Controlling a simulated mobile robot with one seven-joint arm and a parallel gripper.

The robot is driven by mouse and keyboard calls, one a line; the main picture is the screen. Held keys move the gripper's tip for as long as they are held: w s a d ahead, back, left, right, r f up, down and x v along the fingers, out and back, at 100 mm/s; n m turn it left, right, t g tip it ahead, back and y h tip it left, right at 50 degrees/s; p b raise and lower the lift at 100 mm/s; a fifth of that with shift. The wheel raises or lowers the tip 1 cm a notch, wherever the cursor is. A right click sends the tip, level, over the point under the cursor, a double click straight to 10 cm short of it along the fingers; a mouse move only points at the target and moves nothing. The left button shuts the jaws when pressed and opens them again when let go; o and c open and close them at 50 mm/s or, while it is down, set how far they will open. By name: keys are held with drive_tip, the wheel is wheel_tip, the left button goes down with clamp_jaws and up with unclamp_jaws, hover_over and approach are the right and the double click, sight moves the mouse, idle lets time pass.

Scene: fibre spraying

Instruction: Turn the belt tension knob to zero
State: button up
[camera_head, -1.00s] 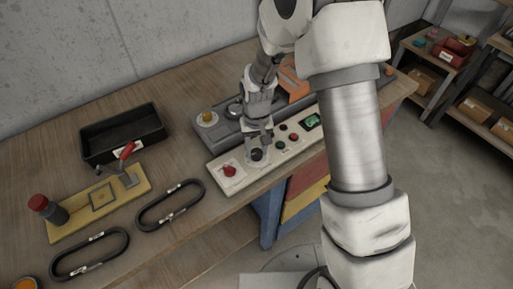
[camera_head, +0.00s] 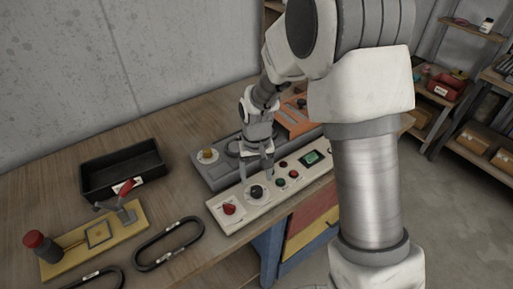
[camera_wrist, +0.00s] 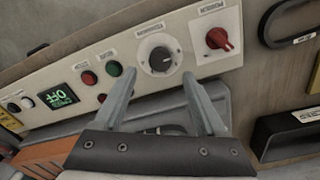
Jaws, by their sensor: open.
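The belt tension knob (camera_head: 257,191) is a black round knob on a pale dial plate, on the sloped cream control panel (camera_head: 240,218). In the wrist view the knob (camera_wrist: 160,59) sits under a label that looks like "TENSION", with tick marks around it. A light pointer mark shows on it, but its exact reading is too small to tell. My gripper (camera_head: 257,179) is just above and behind the knob, open and empty. In the wrist view its two fingers (camera_wrist: 158,76) are spread, the knob showing between and beyond their tips, apart from them.
A red power switch (camera_wrist: 218,39) sits beside the knob. Red and green buttons and a display (camera_wrist: 61,99) reading OFF are on its other side. A black tray (camera_head: 122,172), a yellow fixture (camera_head: 122,222) and a belt loop (camera_head: 168,240) lie on the bench to the left.

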sight(257, 189)
wheel_tip(257, 189, up, 12)
drive_tip(key=shift+r, duration=0.2)
idle(0.4)
drive_tip(key=s+d+r+t, duration=0.3)
drive_tip(key=s+d+r, duration=0.4)
drive_tip(key=s+r, duration=0.15)
drive_tip(key=s+d+r+m+t, duration=0.1)
drive_tip(key=s+d, duration=0.1)
drive_tip(key=s, duration=0.3)
drive_tip(key=s+d+r+t, duration=0.1)
drive_tip(key=s+d+r, duration=0.1)
drive_tip(key=s, duration=0.4)
drive_tip(key=shift+d+r+m+t, duration=0.3)
drive_tip(key=shift+d+m, duration=0.1)
drive_tip(key=shift+d, duration=0.45)
